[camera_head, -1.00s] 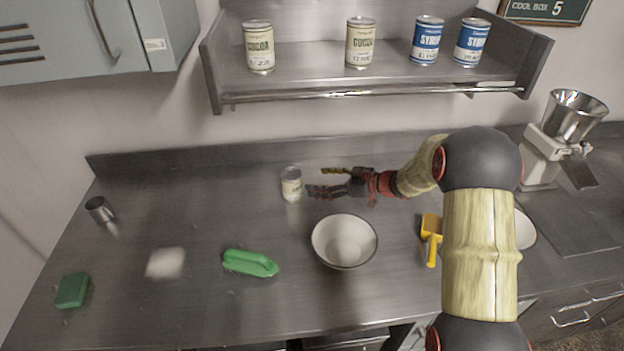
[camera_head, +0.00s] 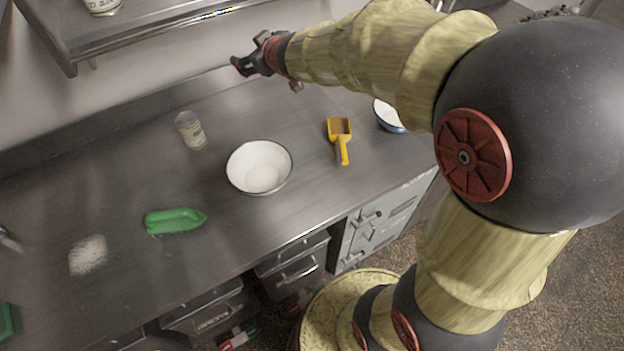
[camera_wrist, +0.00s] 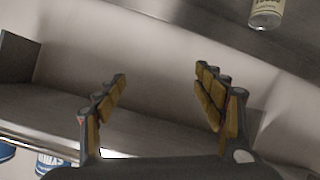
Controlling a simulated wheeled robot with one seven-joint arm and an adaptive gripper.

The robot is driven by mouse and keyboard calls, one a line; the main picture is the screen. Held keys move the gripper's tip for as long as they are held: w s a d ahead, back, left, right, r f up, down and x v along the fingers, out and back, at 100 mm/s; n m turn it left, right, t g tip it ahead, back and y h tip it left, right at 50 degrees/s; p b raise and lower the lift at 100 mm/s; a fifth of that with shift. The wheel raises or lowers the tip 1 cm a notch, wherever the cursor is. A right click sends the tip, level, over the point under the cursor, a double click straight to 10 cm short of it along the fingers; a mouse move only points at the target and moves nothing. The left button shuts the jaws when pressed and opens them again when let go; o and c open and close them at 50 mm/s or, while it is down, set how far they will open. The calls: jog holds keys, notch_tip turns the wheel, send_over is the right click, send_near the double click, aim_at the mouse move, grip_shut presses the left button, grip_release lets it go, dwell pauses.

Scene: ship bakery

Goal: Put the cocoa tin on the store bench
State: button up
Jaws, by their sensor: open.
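Another tin (camera_head: 102,5) on the wall shelf is cut off by the top edge.
The wall shelf (camera_head: 165,28) overhangs the back. Bare bench surrounds the tin.

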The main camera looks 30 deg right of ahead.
jog(key=s+a+f+m+g, duration=0.1)
jog(key=s+a+g, duration=0.1)
jog(key=s, duration=1)
jog(key=s+a+f+m+g, duration=0.1)
jog(key=s+f+g, duration=0.1)
jog(key=s, duration=1.1)
jog(key=s+a+f+m+g, duration=0.2)
jog(key=s+g, duration=0.1)
jog(key=s, duration=0.9)
jog(key=shift+s+a+f, duration=0.2)
jog(key=shift+s+a, duration=0.1)
jog(key=shift+a, duration=0.05)
